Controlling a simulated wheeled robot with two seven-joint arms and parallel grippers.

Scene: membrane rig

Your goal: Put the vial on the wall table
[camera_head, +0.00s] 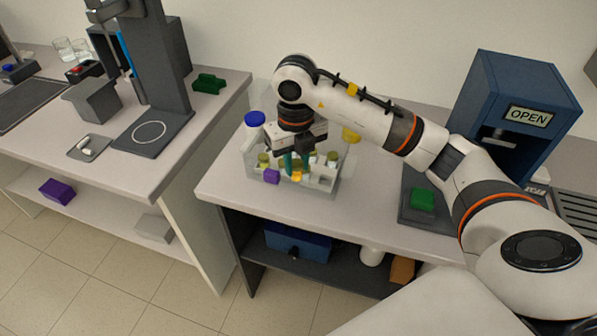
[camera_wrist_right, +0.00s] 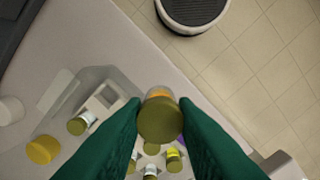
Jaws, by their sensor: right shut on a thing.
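My right gripper (camera_head: 297,163) reaches down over a clear bin (camera_head: 334,186) on the right-hand table (camera_head: 225,190). In the right wrist view its green fingers (camera_wrist_right: 160,122) are shut on a vial (camera_wrist_right: 160,119) with an olive cap and an orange band under it. In the head view the fingers hide most of this vial. I cannot tell whether it is clear of the bin. Other vials with olive or yellow caps (camera_wrist_right: 77,126) are in the bin around it. My left gripper is not in view.
A blue-capped bottle (camera_head: 254,120) stands at the bin's back left. A blue cabinet marked OPEN (camera_head: 510,105) and a green block (camera_head: 423,199) are to the right. A gap separates the left table (camera_head: 190,150), which holds a dark stand (camera_head: 165,75) and a green piece (camera_head: 208,83).

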